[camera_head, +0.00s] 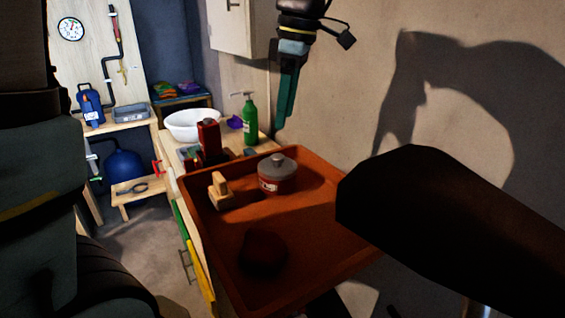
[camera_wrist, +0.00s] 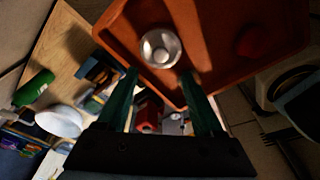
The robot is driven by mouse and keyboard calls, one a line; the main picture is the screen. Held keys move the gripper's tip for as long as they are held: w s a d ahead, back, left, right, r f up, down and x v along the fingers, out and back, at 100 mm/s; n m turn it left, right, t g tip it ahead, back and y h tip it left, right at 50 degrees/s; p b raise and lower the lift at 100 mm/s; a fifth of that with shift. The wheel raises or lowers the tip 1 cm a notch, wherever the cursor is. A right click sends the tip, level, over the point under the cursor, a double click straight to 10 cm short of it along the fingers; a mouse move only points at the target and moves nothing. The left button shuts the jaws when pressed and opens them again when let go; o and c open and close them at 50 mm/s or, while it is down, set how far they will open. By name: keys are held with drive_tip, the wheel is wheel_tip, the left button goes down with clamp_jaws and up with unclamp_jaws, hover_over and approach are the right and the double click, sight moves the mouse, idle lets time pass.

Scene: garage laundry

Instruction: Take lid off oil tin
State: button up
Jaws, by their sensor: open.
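The oil tin looks like a squat round red tin (camera_head: 277,184) with a pale label, standing upright on an orange tray (camera_head: 312,240). A grey lid (camera_head: 278,166) with a small knob sits on top of it. In the wrist view I see the lid from above as a pale round disc (camera_wrist: 160,47), which hides most of the tin's body.
On the tray are a wooden block-like piece (camera_head: 219,191) left of the tin and a dark red round thing (camera_head: 263,250) in shadow. Behind stand a red container (camera_head: 209,138), a green pump bottle (camera_head: 249,119) and a white basin (camera_head: 193,125). A wall (camera_head: 350,90) rises behind.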

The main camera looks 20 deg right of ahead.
sight(278, 156)
drive_tip(key=f, duration=0.3)
drive_tip(key=f+p, duration=0.1)
drive_tip(key=f, duration=0.2)
drive_tip(key=a+f+p, duration=0.1)
drive_tip(key=f, duration=0.2)
drive_tip(key=shift+w+a+f, duration=0.1)
drive_tip(key=shift+w+f, duration=0.1)
drive_tip(key=shift+w, duration=0.15)
clamp_jaws()
